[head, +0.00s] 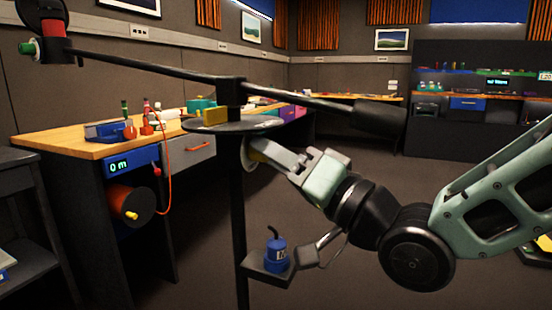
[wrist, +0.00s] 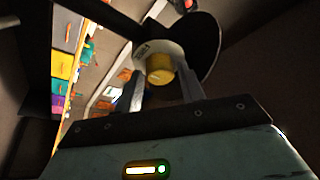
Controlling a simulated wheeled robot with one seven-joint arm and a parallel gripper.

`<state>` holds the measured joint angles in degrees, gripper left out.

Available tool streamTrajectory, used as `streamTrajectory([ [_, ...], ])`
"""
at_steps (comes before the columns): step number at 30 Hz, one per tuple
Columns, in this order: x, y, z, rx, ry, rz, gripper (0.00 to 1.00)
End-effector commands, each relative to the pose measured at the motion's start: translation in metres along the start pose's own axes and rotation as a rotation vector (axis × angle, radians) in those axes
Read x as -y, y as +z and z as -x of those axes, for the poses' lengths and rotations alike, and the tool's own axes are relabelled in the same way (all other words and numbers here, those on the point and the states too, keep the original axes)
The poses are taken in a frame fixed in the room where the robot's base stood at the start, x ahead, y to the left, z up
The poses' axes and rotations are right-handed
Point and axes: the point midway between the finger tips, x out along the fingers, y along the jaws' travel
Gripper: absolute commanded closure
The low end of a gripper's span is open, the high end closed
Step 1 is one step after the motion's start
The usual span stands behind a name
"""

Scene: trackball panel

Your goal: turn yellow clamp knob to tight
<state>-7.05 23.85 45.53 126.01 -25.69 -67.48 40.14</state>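The yellow clamp knob (wrist: 159,71) shows in the wrist view, below a pale labelled collar (wrist: 150,50). It appears between the tips of my gripper's fingers (wrist: 162,90), with a finger to each side and gaps visible. My gripper (head: 275,158) is open. In the head view it reaches to the pale collar (head: 247,153) on the post, just under the round dark plate. The knob is mostly hidden there by the fingers. I cannot tell whether a fingertip touches the knob.
The dark round plate (head: 190,127) and long boom (head: 150,67) with a black weight (head: 378,118) are above my gripper. A wooden workbench (head: 85,150) stands behind left. Open floor lies behind the post.

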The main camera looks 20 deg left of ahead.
Motion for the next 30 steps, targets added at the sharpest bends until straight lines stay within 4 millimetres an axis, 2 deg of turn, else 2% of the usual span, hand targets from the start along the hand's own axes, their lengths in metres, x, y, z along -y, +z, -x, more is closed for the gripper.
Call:
streamTrajectory([
  [3,0.0001,0.0000,0.0001,0.000,0.000,0.000,0.61],
  [4,0.0001,0.0000,0.0001,0.000,0.000,0.000,0.64],
  [7,0.0001,0.0001,0.0002,0.000,0.000,0.000,0.91],
  [8,0.0000,0.0000,0.0003,0.000,0.000,0.000,0.93],
  [20,-0.0018,0.0018,0.0011,0.001,-0.023,0.055,0.93],
  [30,-0.0055,0.0027,0.0014,0.000,-0.119,0.286,0.93],
])
